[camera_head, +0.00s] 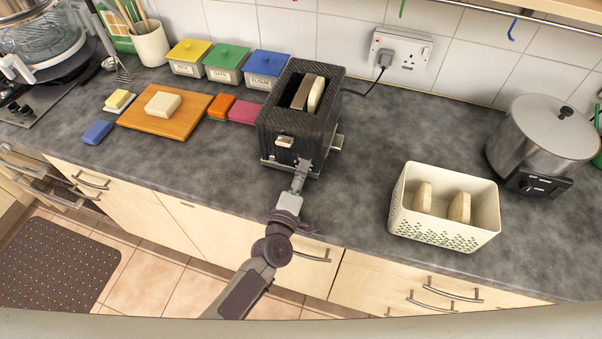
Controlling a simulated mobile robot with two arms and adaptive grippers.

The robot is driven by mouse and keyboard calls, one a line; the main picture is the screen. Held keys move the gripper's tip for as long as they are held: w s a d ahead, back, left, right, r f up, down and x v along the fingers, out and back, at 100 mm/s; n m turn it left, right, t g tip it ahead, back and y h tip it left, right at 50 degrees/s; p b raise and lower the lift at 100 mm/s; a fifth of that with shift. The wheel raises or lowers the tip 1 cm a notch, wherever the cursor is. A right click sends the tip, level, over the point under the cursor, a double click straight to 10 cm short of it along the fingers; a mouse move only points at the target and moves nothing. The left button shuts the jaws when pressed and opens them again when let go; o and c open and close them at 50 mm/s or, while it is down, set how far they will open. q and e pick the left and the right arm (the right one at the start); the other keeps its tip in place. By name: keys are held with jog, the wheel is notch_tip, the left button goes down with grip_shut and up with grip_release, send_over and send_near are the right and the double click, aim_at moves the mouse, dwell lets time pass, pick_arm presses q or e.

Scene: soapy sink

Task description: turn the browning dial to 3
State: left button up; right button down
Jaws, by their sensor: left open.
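The black toaster (292,122) stands on the dark counter against the tiled wall. A slice of bread (316,94) sticks up from one of its slots. A pale lever (284,142) shows on its front face. My left gripper (303,167) is at the lower right of that front face, very close to it or touching; I cannot tell which. It is open. The browning dial and its marks cannot be made out; the gripper covers that part of the front. My right gripper is not in view.
A cream basket (440,238) with two bread pieces stands right of the toaster, near a steel pot (545,135). Left are a wooden board (185,122), sponges and lidded tins. A cord runs from the toaster to the wall socket (400,50). Counter between toaster and basket is clear.

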pick_arm(q)
jog(key=v, duration=1.2)
jog(key=shift+r, duration=0.1)
